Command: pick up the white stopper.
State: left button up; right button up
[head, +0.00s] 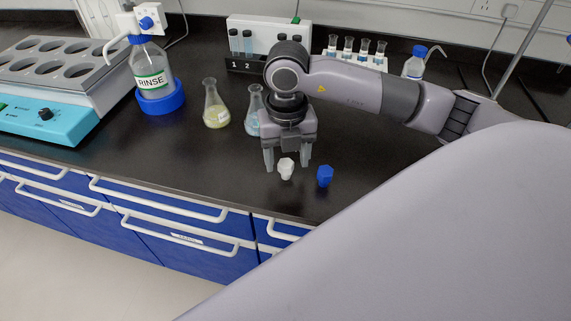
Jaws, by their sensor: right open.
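The white stopper (286,169) stands on the black bench top near its front edge. My right gripper (287,162) points down over it, with its two fingers spread to either side. The stopper shows between the fingertips, a little in front of or below them; I cannot tell whether the fingers touch it. The gripper is open and holds nothing. A blue stopper (325,176) stands just to the right of the white one, close to the right finger. My left gripper is not in view.
A flask with yellow liquid (215,110) stands left of my gripper. A second flask (252,122) is partly hidden behind it. A RINSE bottle (151,78) in a blue base and a turquoise heating block (40,118) stand left. Vial racks (345,58) are behind. Bench front left is clear.

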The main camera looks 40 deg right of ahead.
jog(key=shift+f, duration=1.35)
jog(key=c, duration=1)
